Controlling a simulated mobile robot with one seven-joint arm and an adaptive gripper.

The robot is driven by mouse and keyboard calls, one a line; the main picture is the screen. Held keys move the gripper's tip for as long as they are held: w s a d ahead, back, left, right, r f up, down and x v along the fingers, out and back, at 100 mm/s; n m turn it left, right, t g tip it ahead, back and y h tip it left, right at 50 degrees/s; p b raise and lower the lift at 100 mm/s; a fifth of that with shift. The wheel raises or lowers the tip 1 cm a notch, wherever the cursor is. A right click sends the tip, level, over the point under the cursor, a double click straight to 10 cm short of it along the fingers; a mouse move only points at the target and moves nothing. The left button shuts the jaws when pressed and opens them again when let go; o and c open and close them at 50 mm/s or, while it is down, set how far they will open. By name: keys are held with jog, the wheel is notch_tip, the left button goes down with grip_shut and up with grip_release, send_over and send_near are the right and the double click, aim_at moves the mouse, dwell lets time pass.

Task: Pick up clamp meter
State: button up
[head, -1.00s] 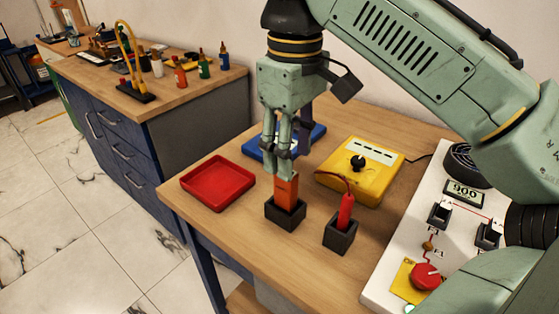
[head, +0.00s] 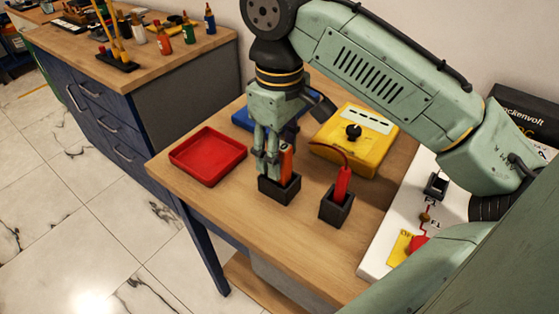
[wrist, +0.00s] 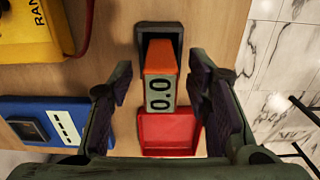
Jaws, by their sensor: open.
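The clamp meter (head: 287,163) is orange with a grey face and stands upright in a black holder (head: 280,191) on the wooden bench. My gripper (head: 272,166) is open and lowered around the meter, just above the holder. In the wrist view, gaps show on both sides of the meter inside my gripper (wrist: 161,82). In the head view my fingers hide part of the meter, and its lower end is inside the holder.
A red tray (head: 208,156) lies left of the holder. A red probe (head: 343,184) with a cable stands in a second black holder (head: 336,208) to the right. A yellow meter (head: 354,140) and a blue device (head: 243,117) are behind. A white panel (head: 385,245) is at right.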

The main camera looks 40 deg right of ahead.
jog(key=shift+f, duration=0.7)
jog(key=shift+c, duration=0.4)
grip_shut()
